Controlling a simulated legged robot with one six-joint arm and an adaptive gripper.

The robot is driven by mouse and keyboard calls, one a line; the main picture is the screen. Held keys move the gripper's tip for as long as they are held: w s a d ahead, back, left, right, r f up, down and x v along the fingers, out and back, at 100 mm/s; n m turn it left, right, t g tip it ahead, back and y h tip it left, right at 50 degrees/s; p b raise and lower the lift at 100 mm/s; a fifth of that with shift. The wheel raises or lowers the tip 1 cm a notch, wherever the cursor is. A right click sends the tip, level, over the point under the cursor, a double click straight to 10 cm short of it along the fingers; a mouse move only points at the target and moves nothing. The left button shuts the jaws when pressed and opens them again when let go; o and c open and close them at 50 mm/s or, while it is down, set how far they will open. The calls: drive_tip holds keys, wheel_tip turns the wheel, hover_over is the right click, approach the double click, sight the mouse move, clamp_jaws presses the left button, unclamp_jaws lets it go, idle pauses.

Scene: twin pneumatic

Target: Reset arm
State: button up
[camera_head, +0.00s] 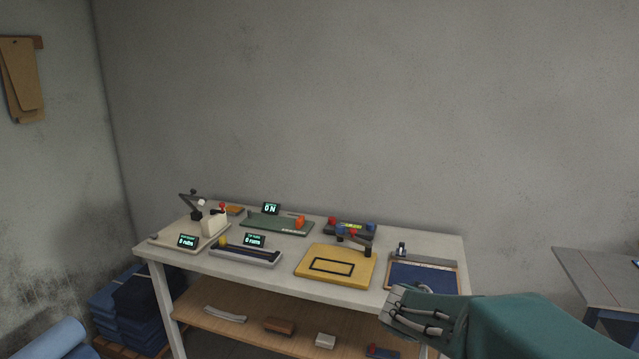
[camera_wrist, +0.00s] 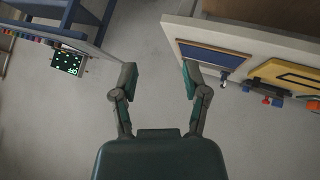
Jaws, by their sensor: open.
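My gripper (camera_head: 420,312) shows at the lower right in the head view, in front of the workbench's right front corner. In the wrist view my gripper (camera_wrist: 160,80) has its two fingers spread wide apart. Nothing is between them, only the grey surface beyond. The green arm behind it reaches in from the right in the head view.
The white workbench (camera_head: 240,268) bears several fixtures, among them a yellow plate (camera_head: 310,272), a blue board (camera_head: 420,275) and a green base (camera_head: 265,226). Its lower shelf (camera_head: 250,320) holds small parts. A grey table (camera_head: 600,275) stands at the right. Blue stacks (camera_head: 135,295) lie at the left.

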drive_tip(key=s+a+r+n+y, duration=0.2)
drive_tip(key=s+a+r+y, duration=0.1)
drive_tip(key=s, duration=0.8)
drive_tip(key=s+a+r+n+y, duration=0.2)
drive_tip(key=s+a+y, duration=0.2)
drive_tip(key=s, duration=0.7)
drive_tip(key=shift+s+a+r+n, duration=0.15)
drive_tip(key=shift+a+r+n, duration=0.25)
drive_tip(key=shift+a, duration=0.3)
